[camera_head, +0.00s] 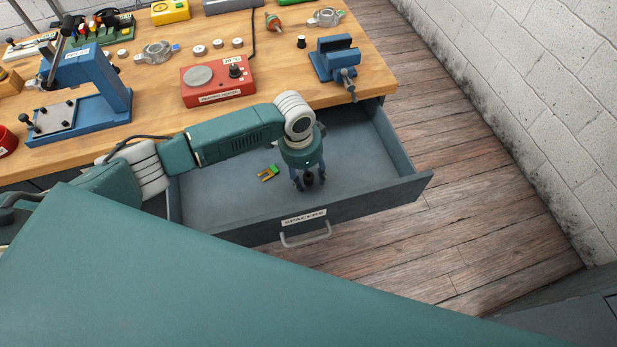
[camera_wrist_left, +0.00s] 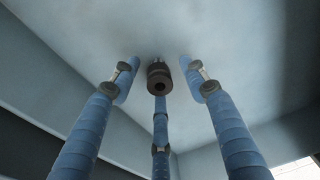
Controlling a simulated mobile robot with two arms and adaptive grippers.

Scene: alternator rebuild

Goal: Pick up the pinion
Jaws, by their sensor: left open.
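The pinion (camera_head: 308,179) is a small dark cylinder inside the open drawer, near the drawer's front. In the left wrist view two fingers of my left gripper (camera_wrist_left: 160,84) stand apart from the pinion on either side. The third finger lines up with it, and I cannot tell whether they touch. My right gripper is not in view.
The drawer (camera_head: 395,188), labelled SPACERS, has walls around my left gripper. A yellow-green forked piece (camera_head: 268,173) lies left of the gripper. Above, the wooden bench (camera_head: 285,88) carries a blue vise (camera_head: 334,60), a red box (camera_head: 217,84) and a blue press (camera_head: 92,85).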

